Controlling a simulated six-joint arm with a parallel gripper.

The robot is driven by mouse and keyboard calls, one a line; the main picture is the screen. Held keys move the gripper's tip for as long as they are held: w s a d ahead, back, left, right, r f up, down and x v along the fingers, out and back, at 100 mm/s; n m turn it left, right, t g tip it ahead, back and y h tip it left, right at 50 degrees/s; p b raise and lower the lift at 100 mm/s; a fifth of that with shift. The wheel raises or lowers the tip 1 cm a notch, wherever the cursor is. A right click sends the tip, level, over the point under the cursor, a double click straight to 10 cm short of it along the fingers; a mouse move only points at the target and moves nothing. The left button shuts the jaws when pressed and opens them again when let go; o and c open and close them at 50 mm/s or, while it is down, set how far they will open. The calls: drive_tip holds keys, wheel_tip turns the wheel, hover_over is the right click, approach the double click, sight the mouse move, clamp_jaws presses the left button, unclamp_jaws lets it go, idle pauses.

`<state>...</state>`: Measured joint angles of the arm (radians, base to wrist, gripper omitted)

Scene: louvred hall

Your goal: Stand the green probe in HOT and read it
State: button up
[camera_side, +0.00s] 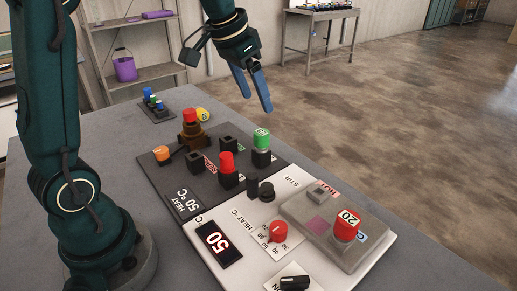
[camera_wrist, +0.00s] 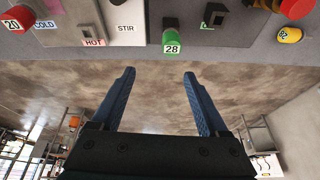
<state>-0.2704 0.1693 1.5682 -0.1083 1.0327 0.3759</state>
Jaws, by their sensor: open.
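The green probe (camera_side: 262,139) stands upright in a black socket at the right edge of the dark board; it also shows in the wrist view (camera_wrist: 170,40), where its tag reads 28. My gripper (camera_side: 257,103) is open and empty above the green probe, apart from it. In the wrist view its two blue fingers (camera_wrist: 159,73) are spread, with the probe beyond the tips. The HOT label (camera_side: 329,188) is at the far end of a raised grey block (camera_side: 300,208); it also shows in the wrist view (camera_wrist: 93,42). The HOT opening looks empty.
A red-topped piece tagged 20 (camera_side: 346,226) stands by COLD on the block. A display (camera_side: 218,243) reads 50, near a red knob (camera_side: 279,231). Red-topped pieces (camera_side: 227,162) and a yellow piece (camera_side: 202,114) stand close by.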

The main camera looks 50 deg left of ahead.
sight(260, 133)
drive_tip(key=shift+n+g, duration=0.4)
drive_tip(key=shift+g, duration=0.1)
drive_tip(key=shift+a+x, duration=0.4)
drive_tip(key=shift+x, duration=1.9)
drive_tip(key=shift+a+x, duration=0.4)
drive_tip(key=shift+x, duration=1.85)
drive_tip(key=shift+a+x, duration=0.4)
drive_tip(key=shift+x, duration=1.9)
clamp_jaws()
